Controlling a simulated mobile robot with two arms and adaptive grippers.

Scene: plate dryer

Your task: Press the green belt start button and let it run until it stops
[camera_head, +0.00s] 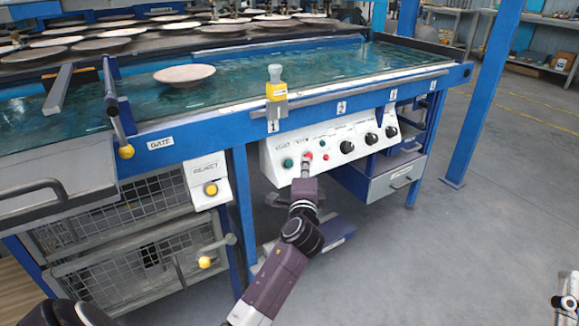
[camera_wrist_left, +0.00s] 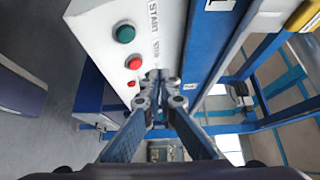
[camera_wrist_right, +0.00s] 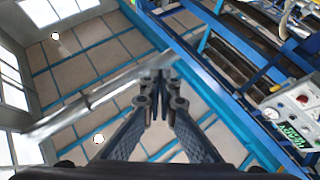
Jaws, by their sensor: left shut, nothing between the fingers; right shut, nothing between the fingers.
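The green button (camera_head: 288,163) sits at the left end of a sloped white control panel (camera_head: 350,143) below the belt. It also shows in the left wrist view (camera_wrist_left: 125,34), beside a START label (camera_wrist_left: 152,17). A red button (camera_wrist_left: 134,62) and a smaller red one (camera_wrist_left: 131,83) sit next to it. My left gripper (camera_head: 306,164) is shut and empty in front of the panel, near the red button and to the right of the green one. Contact with the panel cannot be told. My right gripper (camera_wrist_right: 160,80) is shut and empty, away from any button.
A pale plate (camera_head: 184,75) lies on the wet teal belt (camera_head: 240,72). A yellow-topped sensor post (camera_head: 276,86), a GATE lever (camera_head: 126,150) and a yellow REJECT button (camera_head: 210,189) are nearby.

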